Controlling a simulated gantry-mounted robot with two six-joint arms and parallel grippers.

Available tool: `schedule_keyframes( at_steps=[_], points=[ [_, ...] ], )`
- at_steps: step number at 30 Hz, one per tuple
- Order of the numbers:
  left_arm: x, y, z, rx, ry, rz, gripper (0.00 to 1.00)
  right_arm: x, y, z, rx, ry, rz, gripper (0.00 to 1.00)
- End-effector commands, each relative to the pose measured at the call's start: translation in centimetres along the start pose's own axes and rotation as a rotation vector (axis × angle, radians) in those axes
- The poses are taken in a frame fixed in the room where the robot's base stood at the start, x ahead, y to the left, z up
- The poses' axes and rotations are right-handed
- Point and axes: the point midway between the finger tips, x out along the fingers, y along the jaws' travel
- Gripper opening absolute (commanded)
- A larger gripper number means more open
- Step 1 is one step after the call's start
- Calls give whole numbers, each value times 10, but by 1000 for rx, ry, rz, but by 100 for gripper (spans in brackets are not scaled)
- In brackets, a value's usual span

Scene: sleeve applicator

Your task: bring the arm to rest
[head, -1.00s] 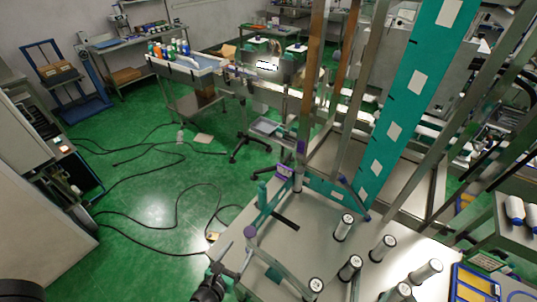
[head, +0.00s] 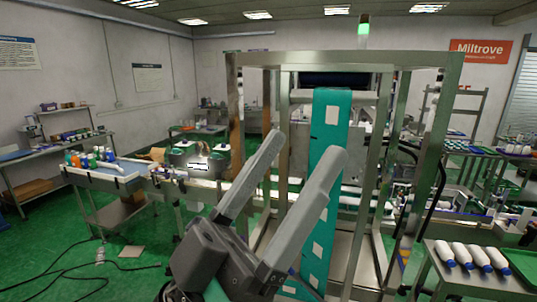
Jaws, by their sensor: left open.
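My left gripper (head: 306,149) is large in the lower middle of the head view. Its two long grey fingers point up and to the right, spread apart, with nothing between them. It stands in front of the metal frame of the machine (head: 236,110) and overlaps part of the teal sleeve strip (head: 331,112) with white patches. I cannot tell whether it touches the strip. My right gripper is not in view.
A conveyor table (head: 105,178) with colourful bottles stands at left. Several white bottles with blue caps (head: 462,256) lie on a side table (head: 440,279) at lower right. Cables (head: 75,262) run over the green floor at lower left.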

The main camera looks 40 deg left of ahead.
Motion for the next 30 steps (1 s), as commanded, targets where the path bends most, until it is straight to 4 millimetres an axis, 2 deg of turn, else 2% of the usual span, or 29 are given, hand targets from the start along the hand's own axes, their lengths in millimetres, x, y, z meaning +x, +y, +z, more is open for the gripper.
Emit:
schedule_keyframes(
  at_steps=[1,3,11,14,17,24,27,30],
  points=[
    [4,-4,-14,68,15,-34,78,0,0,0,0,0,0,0],
    [6,-11,-23,128,17,-70,78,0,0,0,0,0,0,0],
    [7,-13,-24,144,14,-81,78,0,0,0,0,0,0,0],
    [14,-13,-30,143,13,-81,78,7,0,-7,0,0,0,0],
    [32,-12,-48,142,13,-80,78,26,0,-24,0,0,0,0],
    [112,-8,-122,141,14,-80,78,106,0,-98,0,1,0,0],
    [140,-6,-149,141,14,-80,78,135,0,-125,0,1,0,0],
    [153,-6,-162,141,14,-80,78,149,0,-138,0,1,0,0]
  ],
)
